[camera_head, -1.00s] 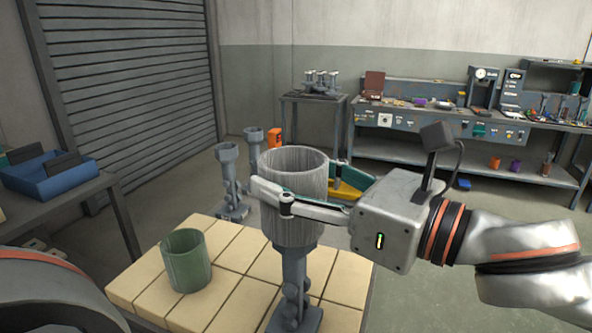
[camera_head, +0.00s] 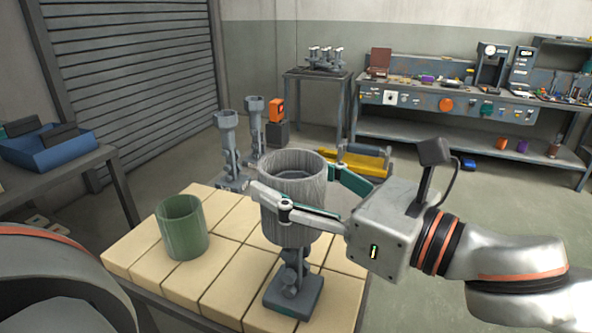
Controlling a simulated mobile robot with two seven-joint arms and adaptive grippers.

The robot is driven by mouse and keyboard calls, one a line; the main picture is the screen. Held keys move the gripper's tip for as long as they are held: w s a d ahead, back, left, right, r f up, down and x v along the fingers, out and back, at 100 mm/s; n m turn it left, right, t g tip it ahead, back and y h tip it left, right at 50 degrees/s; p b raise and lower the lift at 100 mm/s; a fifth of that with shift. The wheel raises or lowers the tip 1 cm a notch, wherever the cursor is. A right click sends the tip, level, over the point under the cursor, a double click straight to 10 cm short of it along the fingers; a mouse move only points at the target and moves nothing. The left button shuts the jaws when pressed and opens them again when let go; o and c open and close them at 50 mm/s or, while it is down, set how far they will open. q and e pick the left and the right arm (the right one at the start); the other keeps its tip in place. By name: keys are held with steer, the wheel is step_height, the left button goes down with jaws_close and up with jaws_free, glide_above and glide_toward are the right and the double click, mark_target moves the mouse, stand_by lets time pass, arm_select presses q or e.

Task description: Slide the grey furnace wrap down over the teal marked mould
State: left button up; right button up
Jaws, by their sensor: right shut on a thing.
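The grey furnace wrap (camera_head: 285,222) is an upright, open-topped, streaky cylinder above the near tiled table. My right gripper (camera_head: 303,188) is shut on it from the right, one finger on the near side and one at the far side. A grey stand (camera_head: 293,285) with a square base rises from the tiles into the wrap's underside. The wrap surrounds its upper part, and a bluish-grey surface shows inside the wrap's mouth. No teal mark shows on this stand, so I cannot confirm it is the marked mould. My left gripper is out of view.
A green open cylinder (camera_head: 183,228) stands on the tiled tabletop (camera_head: 222,262) to the left. Two grey cup-topped stands (camera_head: 227,122) stand behind the table. A blue tray (camera_head: 50,150) lies at left, and a workbench (camera_head: 440,108) is along the back wall.

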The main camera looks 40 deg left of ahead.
mark_target(305, 258)
step_height(305, 258, down, 2)
steer(key=shift+f+b, duration=0.1)
steer(key=shift+b, duration=0.3)
steer(key=shift+f+b, duration=0.4)
steer(key=shift+f, duration=0.5)
steer(key=shift+f+b, duration=0.45)
steer(key=shift+f, duration=0.75)
steer(key=shift+f+b, duration=0.45)
steer(key=shift+f, duration=0.7)
steer(key=shift+f+b, duration=0.6)
steer(key=shift+f, duration=1.45)
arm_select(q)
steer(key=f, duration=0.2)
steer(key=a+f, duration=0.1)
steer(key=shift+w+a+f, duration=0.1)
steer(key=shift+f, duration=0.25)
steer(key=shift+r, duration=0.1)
arm_select(e)
steer(key=shift+f, duration=0.1)
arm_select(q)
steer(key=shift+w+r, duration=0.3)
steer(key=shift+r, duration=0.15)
arm_select(e)
steer(key=shift+d, duration=0.1)
